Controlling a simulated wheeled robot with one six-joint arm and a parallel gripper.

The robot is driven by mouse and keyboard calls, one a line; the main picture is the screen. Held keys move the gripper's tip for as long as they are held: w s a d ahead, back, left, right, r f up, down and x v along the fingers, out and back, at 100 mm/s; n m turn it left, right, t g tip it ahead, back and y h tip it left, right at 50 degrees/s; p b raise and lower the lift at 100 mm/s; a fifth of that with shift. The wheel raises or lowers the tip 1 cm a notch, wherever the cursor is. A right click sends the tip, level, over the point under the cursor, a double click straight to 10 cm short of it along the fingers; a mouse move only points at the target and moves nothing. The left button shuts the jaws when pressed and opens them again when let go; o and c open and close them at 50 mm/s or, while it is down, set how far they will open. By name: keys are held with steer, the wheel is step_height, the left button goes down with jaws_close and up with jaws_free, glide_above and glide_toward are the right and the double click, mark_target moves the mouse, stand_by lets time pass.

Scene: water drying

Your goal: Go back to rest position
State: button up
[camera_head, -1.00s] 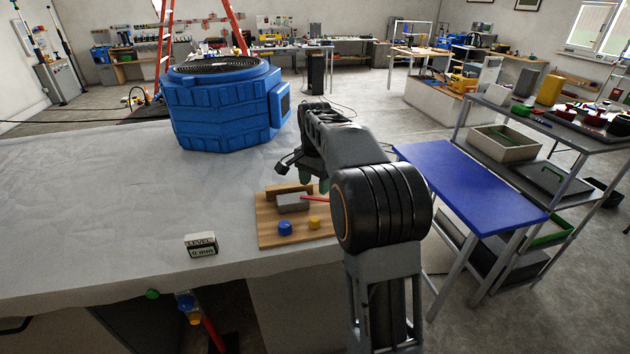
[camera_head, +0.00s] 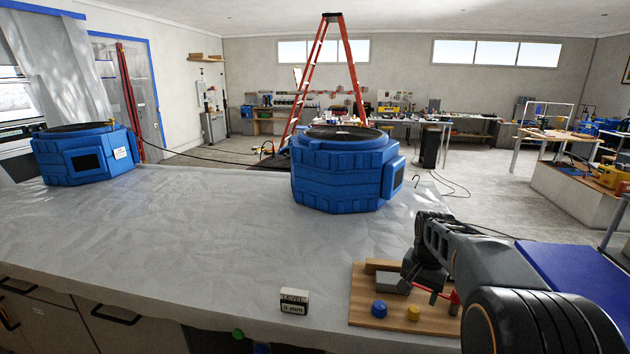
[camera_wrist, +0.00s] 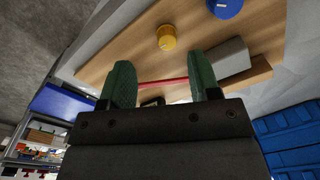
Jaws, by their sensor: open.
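My gripper (camera_head: 432,293) is at the wooden board, at the lower right of the head view. In the wrist view my gripper (camera_wrist: 162,78) has its two green fingers spread, with nothing held between them. The red rod (camera_wrist: 162,83) shows in the gap, beyond the fingers; whether they touch it I cannot tell. The wooden board (camera_head: 366,309) lies on the covered counter and carries a blue knob (camera_head: 379,308), a yellow knob (camera_head: 413,313) and a grey block (camera_head: 388,283). My arm hides the board's right part.
A small "LEVEL 0 mm" display (camera_head: 294,301) stands left of the board. Blue drying machines stand at the counter's back (camera_head: 340,175) and far left (camera_head: 85,158). A blue-topped table (camera_head: 570,275) is at right. The counter's middle (camera_head: 210,230) is clear.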

steer(key=s+a+n+t, duration=0.1)
steer(key=s+a+n, duration=0.2)
steer(key=s, duration=0.6)
steer(key=s+a+n+t, duration=0.2)
steer(key=s+a+n, duration=0.2)
steer(key=s, duration=0.6)
steer(key=shift+s+a+f, duration=0.2)
steer(key=shift+a+f, duration=0.1)
steer(key=shift+a, duration=0.9)
